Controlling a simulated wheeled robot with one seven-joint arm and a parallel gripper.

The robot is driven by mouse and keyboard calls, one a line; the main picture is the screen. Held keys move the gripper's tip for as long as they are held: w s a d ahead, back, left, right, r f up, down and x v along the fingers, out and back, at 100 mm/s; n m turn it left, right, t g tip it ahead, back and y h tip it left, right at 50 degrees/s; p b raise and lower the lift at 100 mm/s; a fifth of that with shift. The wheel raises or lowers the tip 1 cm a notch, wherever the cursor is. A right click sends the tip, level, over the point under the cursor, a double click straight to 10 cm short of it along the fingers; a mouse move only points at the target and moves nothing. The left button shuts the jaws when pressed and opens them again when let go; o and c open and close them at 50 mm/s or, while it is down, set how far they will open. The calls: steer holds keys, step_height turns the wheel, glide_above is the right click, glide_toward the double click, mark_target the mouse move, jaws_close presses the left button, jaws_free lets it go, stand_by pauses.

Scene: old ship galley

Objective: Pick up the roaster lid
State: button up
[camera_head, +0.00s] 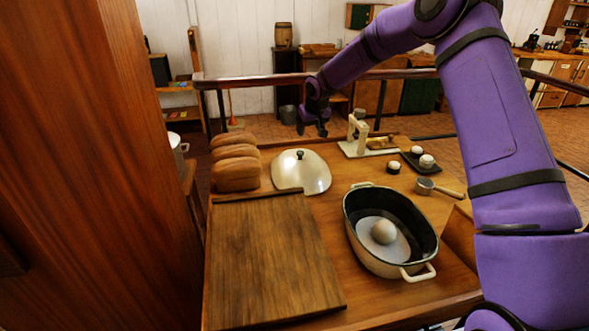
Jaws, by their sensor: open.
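The roaster lid (309,175) is a pale cream, domed oval with a small dark knob on top. It lies on the wooden table between the bread loaves and a white stand. The open roaster (425,263), cream outside and dark inside, sits to the right and nearer me, with a pale round thing on a light disc inside. My gripper (312,133) is open and empty, in the air above and beyond the lid, slightly to its right, apart from it. Its fingers look small and dark against the background.
A wooden board (270,258) covers the table's front left. Bread loaves (236,174) sit left of the lid. A railing (260,80) runs behind the table; a wooden wall (90,170) stands left.

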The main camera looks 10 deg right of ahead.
mark_target(300, 152)
steer(key=x, duration=0.9)
steer(key=a+x, duration=0.1)
steer(key=x, duration=0.4)
steer(key=shift+w+f, duration=0.25)
steer(key=shift+r, duration=0.1)
jaws_close()
